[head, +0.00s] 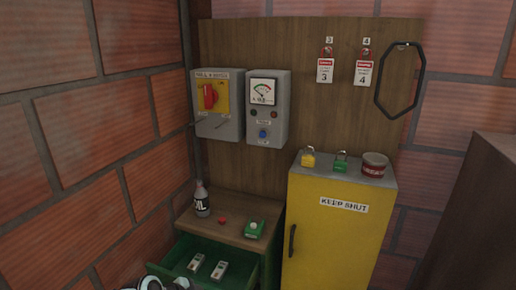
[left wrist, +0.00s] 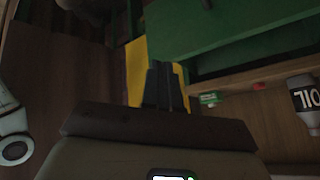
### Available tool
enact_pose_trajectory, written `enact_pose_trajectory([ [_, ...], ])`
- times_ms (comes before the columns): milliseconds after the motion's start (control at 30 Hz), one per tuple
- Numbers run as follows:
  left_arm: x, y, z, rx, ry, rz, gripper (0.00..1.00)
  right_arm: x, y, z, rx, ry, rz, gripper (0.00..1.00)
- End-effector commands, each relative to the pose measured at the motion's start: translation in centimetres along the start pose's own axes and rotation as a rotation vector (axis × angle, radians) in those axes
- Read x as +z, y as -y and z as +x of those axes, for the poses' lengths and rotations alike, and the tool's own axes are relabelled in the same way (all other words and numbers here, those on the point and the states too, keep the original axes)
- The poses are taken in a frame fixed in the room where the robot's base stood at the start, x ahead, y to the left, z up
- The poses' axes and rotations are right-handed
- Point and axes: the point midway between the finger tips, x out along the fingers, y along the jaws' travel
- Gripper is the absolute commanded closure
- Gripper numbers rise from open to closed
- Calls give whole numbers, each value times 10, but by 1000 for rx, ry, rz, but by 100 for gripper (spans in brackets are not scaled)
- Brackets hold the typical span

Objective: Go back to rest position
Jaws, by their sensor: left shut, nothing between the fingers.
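My left gripper (left wrist: 166,82) shows in the left wrist view with its dark fingers together and nothing between them. Behind it are the green drawer unit (left wrist: 230,30) and a yellow surface (left wrist: 136,68). In the head view only a white and black part of my own body shows at the bottom left edge, in front of the open drawer. My right gripper is in neither view.
The green drawer (head: 187,271) is open with two small devices inside. An oil bottle (head: 202,200), a red item (head: 222,220) and a green item (head: 254,230) stand above it. The yellow cabinet (head: 335,240) is closed, with padlocks and a tin (head: 374,164) on top.

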Motion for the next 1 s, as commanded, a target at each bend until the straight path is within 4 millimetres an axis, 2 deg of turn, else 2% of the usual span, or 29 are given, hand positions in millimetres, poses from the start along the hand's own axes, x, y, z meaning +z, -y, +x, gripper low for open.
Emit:
enact_pose_trajectory([
  [33, 23, -12, 25, 33, 39, -101, 100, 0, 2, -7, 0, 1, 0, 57],
  [100, 56, -31, 57, 58, 91, -256, 100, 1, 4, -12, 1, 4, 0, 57],
  [167, 86, -53, 83, 76, 142, -395, 100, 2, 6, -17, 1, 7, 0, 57],
  [233, 120, -85, 108, 96, 205, -564, 100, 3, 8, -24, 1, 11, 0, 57],
  [300, 154, -123, 127, 110, 272, -732, 100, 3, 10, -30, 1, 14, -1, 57],
  [367, 180, -159, 137, 116, 331, -877, 100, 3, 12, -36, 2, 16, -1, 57],
  [400, 195, -184, 141, 119, 371, -971, 100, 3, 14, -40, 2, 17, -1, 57],
  [500, 225, -245, 142, 118, 465, -1191, 100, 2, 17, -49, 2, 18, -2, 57],
  [600, 242, -294, 134, 108, 540, -1367, 100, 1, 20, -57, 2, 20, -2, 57],
  [700, 251, -326, 125, 96, 590, -1488, 100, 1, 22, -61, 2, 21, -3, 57],
  [800, 254, -342, 120, 87, 615, -1550, 100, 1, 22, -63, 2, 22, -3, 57],
  [1000, 255, -345, 119, 81, 620, -1568, 100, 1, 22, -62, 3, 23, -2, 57],
])
